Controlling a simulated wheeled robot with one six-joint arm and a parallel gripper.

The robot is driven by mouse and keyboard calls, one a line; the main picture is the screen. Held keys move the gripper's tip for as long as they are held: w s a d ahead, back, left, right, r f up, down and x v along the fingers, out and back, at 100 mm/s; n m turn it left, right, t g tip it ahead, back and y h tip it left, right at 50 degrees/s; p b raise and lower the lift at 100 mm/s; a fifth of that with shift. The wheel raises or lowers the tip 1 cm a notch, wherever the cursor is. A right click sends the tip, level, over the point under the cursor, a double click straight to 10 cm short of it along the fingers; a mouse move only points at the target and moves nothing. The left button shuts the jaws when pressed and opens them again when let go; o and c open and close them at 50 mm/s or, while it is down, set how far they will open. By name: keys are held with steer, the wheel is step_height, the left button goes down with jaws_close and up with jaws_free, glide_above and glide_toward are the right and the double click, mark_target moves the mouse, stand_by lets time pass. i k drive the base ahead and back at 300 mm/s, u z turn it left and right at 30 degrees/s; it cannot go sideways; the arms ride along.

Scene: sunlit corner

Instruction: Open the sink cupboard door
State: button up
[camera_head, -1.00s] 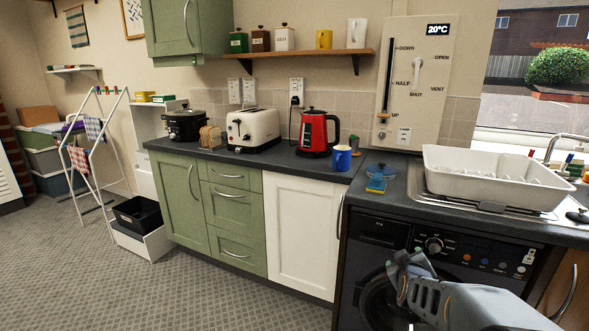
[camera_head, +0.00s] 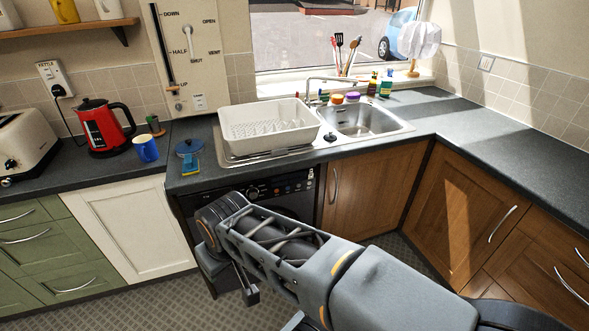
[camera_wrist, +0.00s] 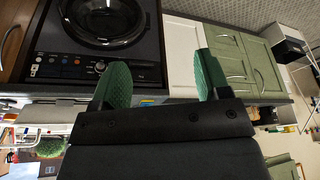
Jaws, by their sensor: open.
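The sink cupboard door (camera_head: 365,195) is brown wood and stands below the sink (camera_head: 368,118), right of the washing machine. It looks closed. Its curved metal handle (camera_head: 333,186) is upright near the door's left edge. My arm crosses in front of the lower part of the door. My gripper (camera_head: 232,288) hangs low in front of the washing machine, left of the door and apart from it. In the wrist view, my gripper (camera_wrist: 160,66) has two green fingers spread wide with nothing between them. A strip of brown wood (camera_wrist: 17,25) with a handle shows at that view's left edge.
The black washing machine (camera_head: 275,200) is beside the door. A white dish rack (camera_head: 268,124) stands on the worktop. Another wooden cupboard (camera_head: 465,210) stands at an angle on the right. Patterned floor (camera_head: 165,308) is clear at lower left.

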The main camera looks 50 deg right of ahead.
mark_target(366, 196)
steer(key=z, duration=2.25)
steer(key=k, duration=0.25)
steer(key=u, duration=0.9)
steer(key=i, duration=0.85)
steer(key=z, duration=0.3)
